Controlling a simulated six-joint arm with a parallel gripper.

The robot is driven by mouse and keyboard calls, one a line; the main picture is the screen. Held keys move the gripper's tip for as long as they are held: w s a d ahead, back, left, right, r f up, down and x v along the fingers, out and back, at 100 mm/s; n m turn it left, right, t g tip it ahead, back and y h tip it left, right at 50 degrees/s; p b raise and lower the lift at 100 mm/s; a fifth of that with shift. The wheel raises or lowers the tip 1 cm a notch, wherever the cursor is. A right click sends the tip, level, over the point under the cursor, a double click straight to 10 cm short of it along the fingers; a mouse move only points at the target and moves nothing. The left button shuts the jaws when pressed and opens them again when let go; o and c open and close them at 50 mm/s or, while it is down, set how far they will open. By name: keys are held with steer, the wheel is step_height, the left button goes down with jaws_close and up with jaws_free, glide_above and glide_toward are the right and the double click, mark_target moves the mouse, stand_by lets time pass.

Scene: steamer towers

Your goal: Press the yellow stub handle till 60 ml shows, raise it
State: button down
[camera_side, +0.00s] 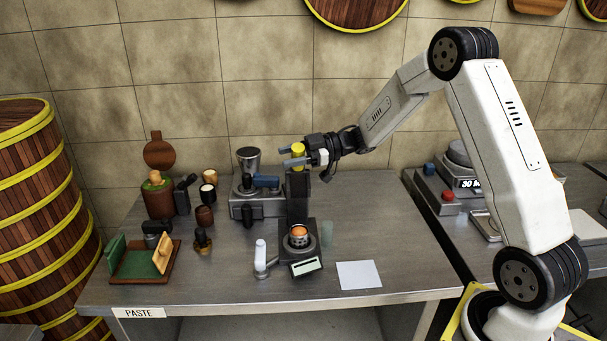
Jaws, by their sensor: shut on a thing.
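The yellow stub handle (298,149) sits at the top of a dark upright machine (297,200) on the metal table. My gripper (298,156) reaches in from the right, level with the handle, and its fingers are shut on it. At the machine's foot is a round holder with something orange (299,232) in it. A small pale display (306,266) is on its front; its writing is too small to read. Another display (469,183), on a machine on the right bench, reads "30 M", with the rest hidden or cut off.
A grinder-like machine with a metal cup (248,160) stands behind left. A white bottle (260,254) and a white sheet (358,274) flank the dark machine. A green-lined tray (140,264) and several small pots are at left. A red button (448,195) is on the right bench.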

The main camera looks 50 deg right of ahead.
steer(key=s+a+f+n+t+h, duration=0.1)
steer(key=s+a+f+n, duration=0.2)
steer(key=f, duration=0.5)
steer(key=s+a+f+n+h, duration=0.2)
steer(key=s+a+f+n, duration=0.2)
steer(key=f+n, duration=0.4)
steer(key=shift+s+a+f+n+t, duration=0.3)
steer(key=shift+s+f+t, duration=0.1)
steer(key=shift+f, duration=0.1)
stand_by(0.3)
steer(key=shift+c, duration=1.4)
jaws_free()
steer(key=v, duration=0.7)
steer(key=shift+s+d, duration=0.2)
steer(key=shift+d, duration=0.05)
